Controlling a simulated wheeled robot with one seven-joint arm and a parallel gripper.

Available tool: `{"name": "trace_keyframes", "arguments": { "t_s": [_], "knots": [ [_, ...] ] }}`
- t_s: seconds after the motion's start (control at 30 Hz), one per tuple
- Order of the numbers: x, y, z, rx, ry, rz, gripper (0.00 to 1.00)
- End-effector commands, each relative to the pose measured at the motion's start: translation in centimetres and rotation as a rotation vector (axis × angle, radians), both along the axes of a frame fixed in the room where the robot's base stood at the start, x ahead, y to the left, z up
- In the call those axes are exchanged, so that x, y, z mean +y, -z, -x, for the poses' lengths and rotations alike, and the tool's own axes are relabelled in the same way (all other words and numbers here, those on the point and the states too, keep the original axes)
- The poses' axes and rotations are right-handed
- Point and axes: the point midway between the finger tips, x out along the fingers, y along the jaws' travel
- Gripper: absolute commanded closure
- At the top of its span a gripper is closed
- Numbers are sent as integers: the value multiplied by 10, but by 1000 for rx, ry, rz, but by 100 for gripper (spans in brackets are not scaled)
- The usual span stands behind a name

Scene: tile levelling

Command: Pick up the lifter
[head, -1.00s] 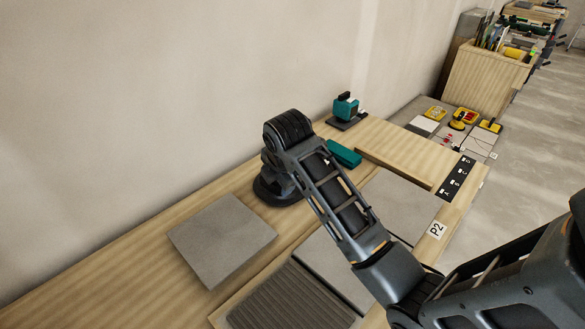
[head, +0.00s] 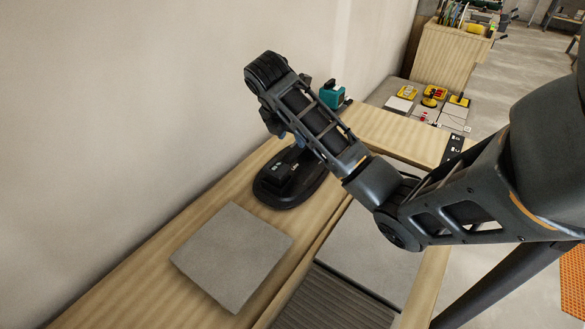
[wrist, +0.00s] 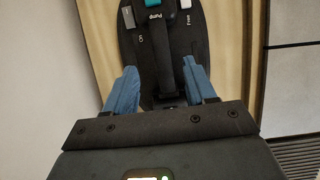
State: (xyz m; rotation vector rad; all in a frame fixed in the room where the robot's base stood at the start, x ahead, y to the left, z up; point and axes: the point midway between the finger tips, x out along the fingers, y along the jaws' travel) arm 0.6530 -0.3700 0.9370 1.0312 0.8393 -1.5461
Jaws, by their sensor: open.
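The lifter (head: 300,190) is a black oval device lying on the wooden bench, left of the framed section. In the wrist view its black plate (wrist: 198,42) carries a raised central bar and white labels reading "Pump", "Free" and "On". My gripper (wrist: 162,90) is open, its two blue fingers apart on either side of the lifter's near end, with the bar between them in the picture. Whether they touch it or hover above cannot be told. In the head view my arm hides part of the lifter and most of the gripper.
A grey tile (head: 232,255) lies on the bench in front of the lifter. A ribbed grey bed (head: 335,300) and another tile (head: 372,250) lie in the framed section to the right. A teal tool (head: 332,95) stands behind the lifter. The wall runs close along the left.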

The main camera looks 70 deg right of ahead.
Motion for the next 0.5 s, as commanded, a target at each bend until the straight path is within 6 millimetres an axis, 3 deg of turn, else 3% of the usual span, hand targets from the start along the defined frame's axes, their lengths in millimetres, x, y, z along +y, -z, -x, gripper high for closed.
{"name": "trace_keyframes", "arguments": {
  "t_s": [0.03, 0.27, 0.5],
  "knots": [
    [-2, 9, 1, 0, 1, 1, 45],
    [-7, 19, 2, -1, 0, 0, 45],
    [-17, 42, 8, 2, 3, -2, 45]
  ]
}}
